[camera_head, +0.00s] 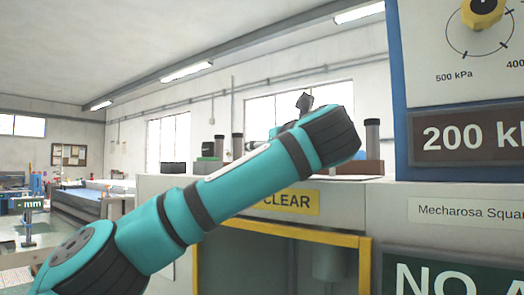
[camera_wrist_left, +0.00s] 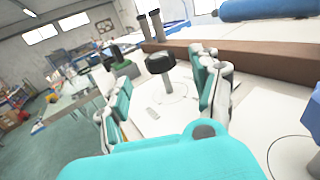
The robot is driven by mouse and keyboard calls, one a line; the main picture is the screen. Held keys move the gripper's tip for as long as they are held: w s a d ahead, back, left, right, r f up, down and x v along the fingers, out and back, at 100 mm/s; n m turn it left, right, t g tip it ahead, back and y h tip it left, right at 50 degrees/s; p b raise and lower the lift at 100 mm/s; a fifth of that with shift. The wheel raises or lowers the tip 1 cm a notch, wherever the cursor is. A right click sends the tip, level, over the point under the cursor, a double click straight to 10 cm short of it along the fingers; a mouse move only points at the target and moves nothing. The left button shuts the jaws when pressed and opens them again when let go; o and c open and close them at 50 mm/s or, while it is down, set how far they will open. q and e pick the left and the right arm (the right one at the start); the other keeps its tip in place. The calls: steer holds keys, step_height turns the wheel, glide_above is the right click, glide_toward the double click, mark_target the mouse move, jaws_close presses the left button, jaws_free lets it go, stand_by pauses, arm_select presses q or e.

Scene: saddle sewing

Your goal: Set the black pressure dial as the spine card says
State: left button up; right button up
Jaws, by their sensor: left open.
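The black dial (camera_wrist_left: 160,62) stands on a pale plate with a thin circle and small markings, too small to read, in the left wrist view. My left gripper (camera_wrist_left: 162,86) is open, with one teal-and-grey finger on each side of the dial's line; I cannot tell whether either touches it. In the head view my left arm reaches up to the right and hides most of the gripper and the dial. A brown plaque (camera_head: 465,135) at the right reads "200 k", cut off by the edge; I cannot tell if it is the spine card. My right gripper is not in view.
A brown bar (camera_wrist_left: 245,67) and dark posts (camera_wrist_left: 150,27) stand behind the dial. A yellow frame (camera_head: 285,235) is below.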

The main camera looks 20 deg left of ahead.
arm_select(q)
steer(key=v, duration=0.5)
steer(key=shift+s+d, duration=0.15)
steer(key=shift+s, duration=0.05)
steer(key=shift+f, duration=0.1)
